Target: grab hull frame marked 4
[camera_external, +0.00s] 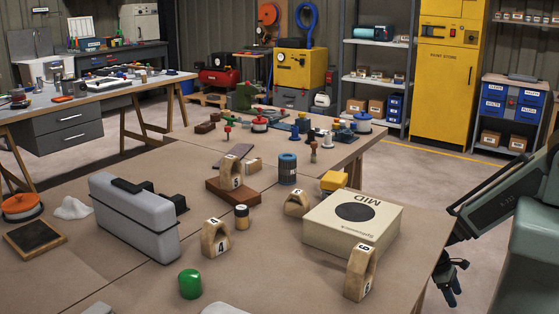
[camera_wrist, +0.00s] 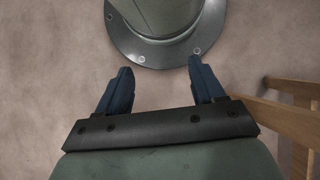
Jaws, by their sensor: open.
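The hull frame marked 4 (camera_external: 215,239) is a small wooden arch with white number labels. It stands upright on the brown table, left of centre in the external view, behind a green cap. My gripper (camera_external: 451,284) hangs low at the right, beyond the table's right edge and well apart from this frame. In the wrist view my gripper (camera_wrist: 160,88) is open, with two dark blue fingers and nothing between them. The hull frame does not show in the wrist view.
Similar arches stand nearby: one on a brown block (camera_external: 234,193), one left of the cream MID box (camera_external: 340,236), one at the front right (camera_external: 361,272). A grey case (camera_external: 135,222) and small jar (camera_external: 242,217) flank frame 4. The green cap (camera_external: 190,284) is in front.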

